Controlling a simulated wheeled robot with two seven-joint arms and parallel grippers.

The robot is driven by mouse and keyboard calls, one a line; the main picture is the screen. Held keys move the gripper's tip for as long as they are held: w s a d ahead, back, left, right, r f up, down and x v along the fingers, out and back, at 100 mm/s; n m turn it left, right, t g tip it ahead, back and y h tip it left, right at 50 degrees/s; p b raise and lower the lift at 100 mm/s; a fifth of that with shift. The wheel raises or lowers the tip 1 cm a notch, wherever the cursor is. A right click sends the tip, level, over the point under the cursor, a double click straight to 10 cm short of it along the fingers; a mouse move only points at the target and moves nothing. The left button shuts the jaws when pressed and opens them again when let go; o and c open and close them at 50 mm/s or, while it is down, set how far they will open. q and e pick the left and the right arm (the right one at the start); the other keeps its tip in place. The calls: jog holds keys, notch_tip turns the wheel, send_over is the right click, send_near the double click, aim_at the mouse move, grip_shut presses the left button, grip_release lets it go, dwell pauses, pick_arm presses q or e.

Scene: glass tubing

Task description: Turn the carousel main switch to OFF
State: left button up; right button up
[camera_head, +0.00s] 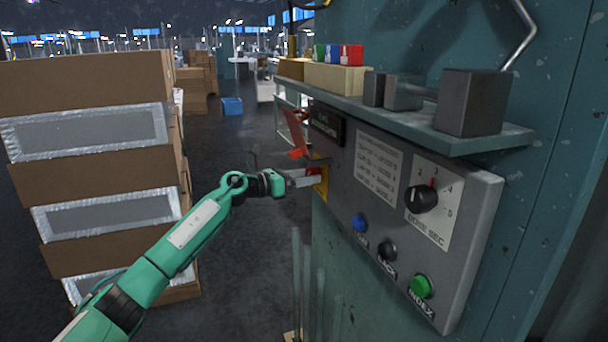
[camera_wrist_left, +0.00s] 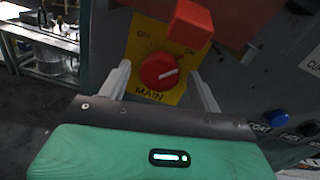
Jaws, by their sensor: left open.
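The main switch is a round red knob (camera_wrist_left: 159,72) on a yellow plate (camera_wrist_left: 140,45) marked OFF, ON and MAIN, seen in the left wrist view. The white mark on the knob points toward the right, on the ON side. My left gripper (camera_wrist_left: 160,85) is open, with one finger on each side of the knob; I cannot tell whether they touch it. In the head view my left gripper (camera_head: 302,179) is at the far left end of the grey panel, by the yellow plate (camera_head: 321,184). The knob is mostly hidden there. My right gripper is not in view.
A red block (camera_wrist_left: 190,25) sits just above the knob, and a raised red cover (camera_head: 294,132) stands beside the panel. The panel also has a black dial (camera_head: 421,199) and blue (camera_head: 359,223), black and green (camera_head: 421,286) buttons. Stacked boxes (camera_head: 85,130) stand left.

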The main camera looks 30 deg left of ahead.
pick_arm(q)
jog(key=c, duration=1)
jog(key=shift+o, duration=0.2)
